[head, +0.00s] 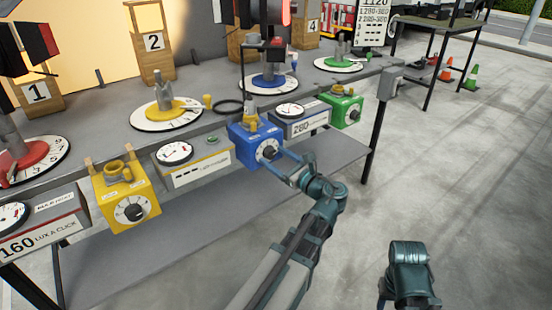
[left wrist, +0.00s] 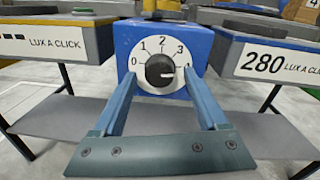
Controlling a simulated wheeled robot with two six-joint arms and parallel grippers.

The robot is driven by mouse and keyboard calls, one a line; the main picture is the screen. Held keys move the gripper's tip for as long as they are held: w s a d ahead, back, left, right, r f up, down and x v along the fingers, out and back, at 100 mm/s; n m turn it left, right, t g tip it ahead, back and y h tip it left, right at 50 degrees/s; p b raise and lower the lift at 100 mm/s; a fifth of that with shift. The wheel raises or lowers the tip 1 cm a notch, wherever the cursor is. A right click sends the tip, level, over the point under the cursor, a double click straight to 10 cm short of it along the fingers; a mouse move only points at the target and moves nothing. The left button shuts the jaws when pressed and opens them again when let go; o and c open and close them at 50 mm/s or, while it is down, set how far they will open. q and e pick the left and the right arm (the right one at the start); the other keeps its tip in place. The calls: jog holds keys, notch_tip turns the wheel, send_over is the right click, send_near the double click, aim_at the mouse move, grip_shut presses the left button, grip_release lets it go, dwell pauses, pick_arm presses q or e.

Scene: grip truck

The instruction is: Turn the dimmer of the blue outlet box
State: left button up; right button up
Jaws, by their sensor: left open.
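The blue outlet box (head: 250,133) sits at the front edge of the bench, and its front face fills the middle of the left wrist view (left wrist: 200,42). Its dimmer is a round black knob (left wrist: 160,71) on a white dial numbered 0 to 4; it also shows in the head view (head: 267,151). The knob's white mark points right, near the 4. My left gripper (head: 279,163) is open in front of the box. In the left wrist view its fingertips (left wrist: 160,76) are on either side of the knob, with gaps visible. Contact with the dial face cannot be told.
A yellow outlet box (head: 126,195) and a green one (head: 343,106) stand along the same edge. Meters flank the blue box, one marked 280 (left wrist: 270,62). A lower shelf (head: 200,235) runs beneath. Part of my right arm shows low right.

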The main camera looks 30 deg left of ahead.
pick_arm(q)
grip_shut()
